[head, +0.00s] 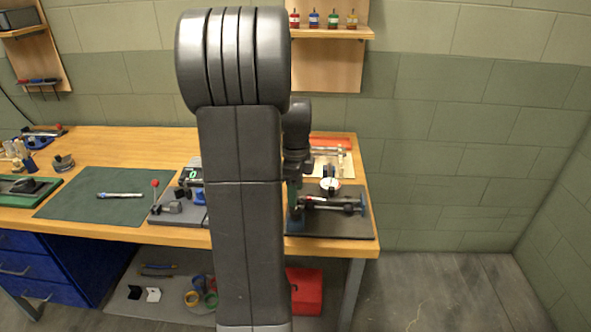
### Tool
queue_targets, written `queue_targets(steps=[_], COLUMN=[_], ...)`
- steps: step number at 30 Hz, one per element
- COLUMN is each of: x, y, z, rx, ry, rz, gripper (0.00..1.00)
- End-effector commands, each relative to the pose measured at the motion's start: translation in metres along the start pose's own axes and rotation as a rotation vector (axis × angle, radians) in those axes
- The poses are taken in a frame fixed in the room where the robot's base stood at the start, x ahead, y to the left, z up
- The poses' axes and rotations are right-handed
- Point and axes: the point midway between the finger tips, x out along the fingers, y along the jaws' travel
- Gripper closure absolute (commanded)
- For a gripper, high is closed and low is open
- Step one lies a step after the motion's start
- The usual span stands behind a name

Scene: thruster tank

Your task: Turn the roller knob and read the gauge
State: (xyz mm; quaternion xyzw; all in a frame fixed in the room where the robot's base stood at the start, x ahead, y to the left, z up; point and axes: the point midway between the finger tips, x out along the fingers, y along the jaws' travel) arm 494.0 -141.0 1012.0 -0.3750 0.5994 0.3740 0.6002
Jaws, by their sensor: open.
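The thruster rig sits on a dark grey board (340,228) at the right end of the bench. A horizontal silver shaft (338,206) runs along it, with dark parts at its left end and a blue round piece (362,205) at its right end. I cannot tell which of these is the roller knob. A round white-faced gauge (330,184) stands just behind the shaft; its reading is too small to make out.
An orange-red tray (330,142) lies behind the rig. Left of my arm are a grey fixture (178,208) with a red-tipped lever and a green mat (100,209) with a pen-like tool. A red box (304,291) is under the bench. The floor at right is clear.

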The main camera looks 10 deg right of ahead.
Motion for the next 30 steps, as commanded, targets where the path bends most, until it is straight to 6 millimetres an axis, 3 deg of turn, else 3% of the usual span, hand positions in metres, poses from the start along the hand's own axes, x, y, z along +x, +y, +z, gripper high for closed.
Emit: queue_targets(steps=[6,12,25,30], x=[-0.048,-0.071,-0.075,-0.065], y=[-0.001,-0.001,0.0,0.0], z=[0.0,0.0,0.0,0.0], rx=[0.0,0.0,0.0,0.0], ry=[-0.001,0.0,0.0,0.001], rz=[-0.004,-0.001,0.0,0.003], gripper=[0.46,0.46,0.46,0.46])
